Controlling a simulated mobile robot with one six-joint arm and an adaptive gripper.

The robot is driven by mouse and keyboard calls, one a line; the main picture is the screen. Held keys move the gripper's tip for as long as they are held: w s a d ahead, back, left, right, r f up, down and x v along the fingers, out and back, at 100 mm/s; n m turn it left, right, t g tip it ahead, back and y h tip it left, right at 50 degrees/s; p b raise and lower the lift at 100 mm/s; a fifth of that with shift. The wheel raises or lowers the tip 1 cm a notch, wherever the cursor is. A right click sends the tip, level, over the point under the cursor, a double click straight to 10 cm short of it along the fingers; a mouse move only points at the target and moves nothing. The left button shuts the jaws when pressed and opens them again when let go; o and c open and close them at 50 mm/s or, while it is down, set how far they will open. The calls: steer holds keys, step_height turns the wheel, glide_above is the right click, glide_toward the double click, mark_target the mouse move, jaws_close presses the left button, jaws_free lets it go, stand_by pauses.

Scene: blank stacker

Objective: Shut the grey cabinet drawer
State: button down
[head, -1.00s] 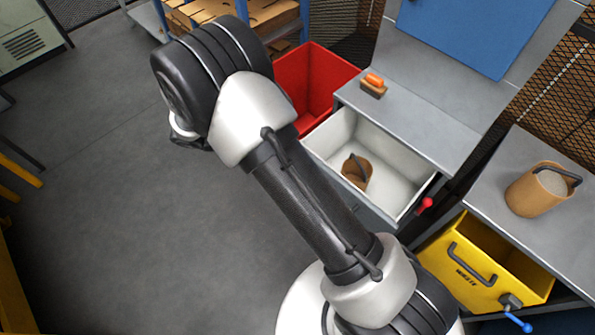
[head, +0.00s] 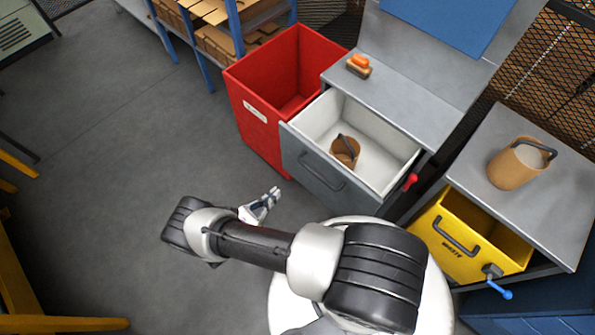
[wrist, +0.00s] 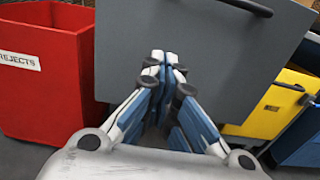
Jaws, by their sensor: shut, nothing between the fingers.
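The grey cabinet drawer (head: 312,170) is pulled out, its pale inside visible from above, with a brown handled container (head: 344,150) in it. Its dark bar handle is on the front. In the wrist view the grey drawer front (wrist: 205,50) fills the upper middle, with the handle at the top right. My gripper (head: 272,197) is low in front of the drawer, to the left of the handle. In the wrist view my gripper (wrist: 163,62) has its fingertips together, pointing at the drawer front. I cannot tell whether they touch it.
A red bin (head: 262,130), labelled REJECTS in the wrist view, stands left of the drawer. A yellow bin (head: 437,245) and a worktop with a tan bucket (head: 515,168) are at the right. Open floor lies left.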

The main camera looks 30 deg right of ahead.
steer(key=x, duration=1.2)
steer(key=shift+d, duration=0.25)
